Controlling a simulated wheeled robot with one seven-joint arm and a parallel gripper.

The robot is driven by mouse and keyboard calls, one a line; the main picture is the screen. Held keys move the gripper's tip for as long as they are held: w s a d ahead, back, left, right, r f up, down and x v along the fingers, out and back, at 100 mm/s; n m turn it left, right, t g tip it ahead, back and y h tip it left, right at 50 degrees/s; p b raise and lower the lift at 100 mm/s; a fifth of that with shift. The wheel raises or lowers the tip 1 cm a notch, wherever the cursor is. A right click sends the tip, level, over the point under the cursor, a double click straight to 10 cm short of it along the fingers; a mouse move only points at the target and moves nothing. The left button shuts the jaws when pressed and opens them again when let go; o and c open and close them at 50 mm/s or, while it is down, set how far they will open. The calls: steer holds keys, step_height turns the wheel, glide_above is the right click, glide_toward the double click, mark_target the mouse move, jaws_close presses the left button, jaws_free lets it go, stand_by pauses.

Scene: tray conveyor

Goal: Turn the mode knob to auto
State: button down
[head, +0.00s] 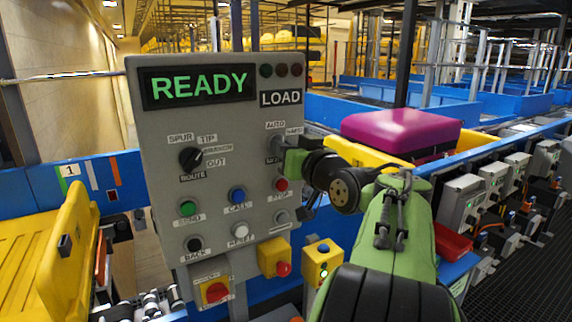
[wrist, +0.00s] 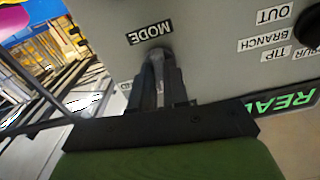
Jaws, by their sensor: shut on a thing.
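The grey control panel (head: 222,250) stands upright in front of me. Its mode knob (wrist: 157,66) is at the panel's upper right, by the AUTO and HAND labels in the head view. The MODE label (wrist: 149,33) is readable in the wrist view, upside down. My gripper (wrist: 158,82) is shut on the mode knob, with one finger on each side. In the head view my gripper (head: 284,145) covers most of the knob, so which label it points at cannot be told.
A black route knob (head: 191,158) sits left on the panel, with several push buttons below. The green READY display (head: 198,86) and LOAD sign (head: 281,98) are above. A yellow tray (head: 62,250) is at left. A magenta case (head: 402,130) lies behind my arm.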

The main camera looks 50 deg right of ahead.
steer(key=shift+f+n+b, duration=0.1)
steer(key=shift+n+b, duration=0.45)
steer(key=shift+n, duration=0.05)
steer(key=c, duration=1.1)
jaws_free()
steer(key=b+v, duration=0.1)
steer(key=v, duration=1.4)
steer(key=shift+s+a, duration=0.1)
steer(key=shift+s, duration=0.3)
